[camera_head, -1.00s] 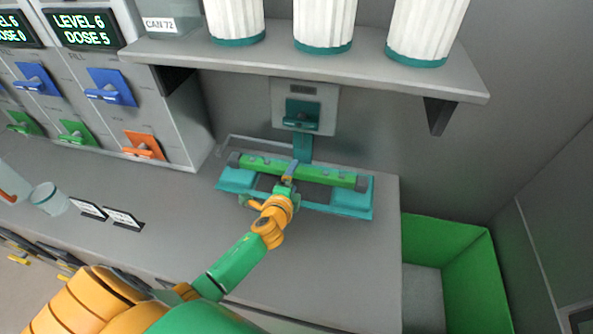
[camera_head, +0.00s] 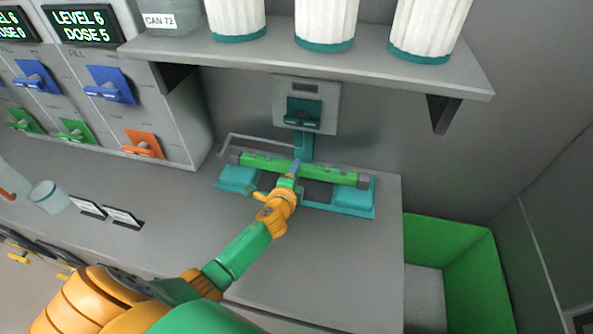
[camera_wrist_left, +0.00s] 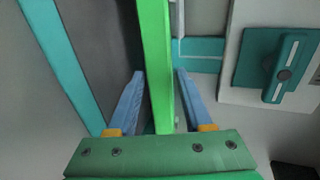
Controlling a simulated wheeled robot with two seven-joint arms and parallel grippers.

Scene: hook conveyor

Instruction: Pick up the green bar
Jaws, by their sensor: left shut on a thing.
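The green bar (camera_head: 330,174) is long, with dark grey ends, and lies lengthwise along the teal cradle (camera_head: 353,196) on the counter. Whether it touches the cradle or is just above it I cannot tell. My left gripper (camera_head: 294,170) is shut on the bar near its middle and hides a small part of it. In the left wrist view the bar (camera_wrist_left: 157,60) runs between the two blue fingers of the left gripper (camera_wrist_left: 160,85). My right gripper is not in view.
A teal wall fitting (camera_head: 304,112) stands close behind the bar. A grey shelf (camera_head: 330,65) with white ribbed containers overhangs the back. A dispenser panel (camera_head: 165,110) is at left. A green bin (camera_head: 465,235) is at right.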

